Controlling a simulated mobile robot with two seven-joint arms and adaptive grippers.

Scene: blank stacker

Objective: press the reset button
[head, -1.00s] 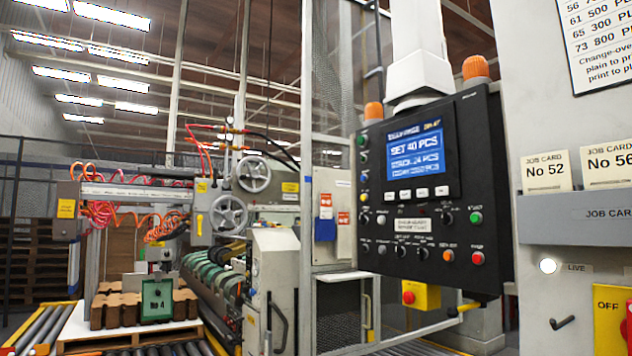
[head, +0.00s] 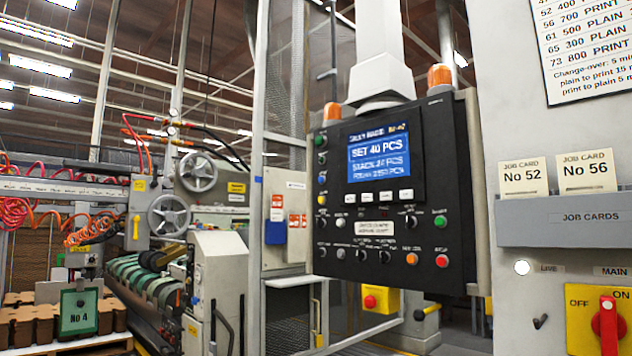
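A black control panel (head: 375,195) hangs from a white column and faces me at a slant. Its blue screen (head: 379,152) reads "SET 40 PCS" above smaller blurred lines. A green button (head: 440,221), an orange button (head: 411,259) and a red button (head: 442,261) sit at its lower right. Several small coloured buttons run down its left edge, and white keys lie under the screen. The button labels are too small to read, so I cannot tell which is the reset button. Neither of my grippers is in view.
A yellow box with a red button (head: 370,300) is below the panel. On the right wall are a job card rack (head: 575,222) and a yellow switch with a red handle (head: 607,322). A machine with handwheels (head: 169,215) stands left.

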